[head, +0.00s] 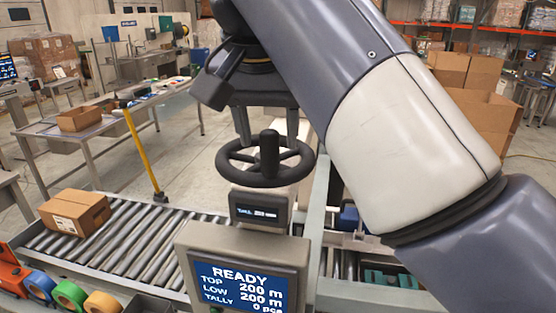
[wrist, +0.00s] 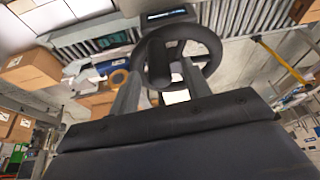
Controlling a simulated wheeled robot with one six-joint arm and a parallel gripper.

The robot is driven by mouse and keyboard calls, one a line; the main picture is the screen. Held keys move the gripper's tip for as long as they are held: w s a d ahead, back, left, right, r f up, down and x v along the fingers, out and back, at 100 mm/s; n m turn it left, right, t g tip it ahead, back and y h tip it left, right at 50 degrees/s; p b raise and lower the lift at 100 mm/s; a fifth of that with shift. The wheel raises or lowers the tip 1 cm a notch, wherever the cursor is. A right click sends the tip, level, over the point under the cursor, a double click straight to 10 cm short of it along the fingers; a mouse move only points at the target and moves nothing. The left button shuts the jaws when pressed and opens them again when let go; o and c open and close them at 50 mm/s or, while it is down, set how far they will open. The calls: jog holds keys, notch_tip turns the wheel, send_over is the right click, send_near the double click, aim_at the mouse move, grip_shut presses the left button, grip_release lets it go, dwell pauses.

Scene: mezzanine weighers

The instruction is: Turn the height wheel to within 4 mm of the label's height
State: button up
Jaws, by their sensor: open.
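The black height wheel (head: 264,161), with an upright black knob (head: 269,152) on its rim, sits on top of a grey column. Below it a small display (head: 258,212) on the column shows text too small to read surely. A larger screen (head: 238,285) reads READY, TOP 200 m, LOW 200 m, TALLY 0 pcs, its edge cut off. My gripper (head: 267,135) points down just above the wheel, its fingers apart on either side of the knob. In the wrist view my gripper (wrist: 160,90) is open near the wheel (wrist: 206,52). Contact cannot be told. I cannot make out the label's figure.
A roller conveyor (head: 130,235) carries a cardboard box (head: 75,212) at the left. Coloured tape rolls (head: 70,296) stand at the front left. A yellow post (head: 143,152) rises behind the conveyor. My arm hides much of the right side.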

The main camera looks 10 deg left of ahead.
jog(key=shift+x, duration=1.85)
jog(key=shift+c, duration=0.3)
grip_shut()
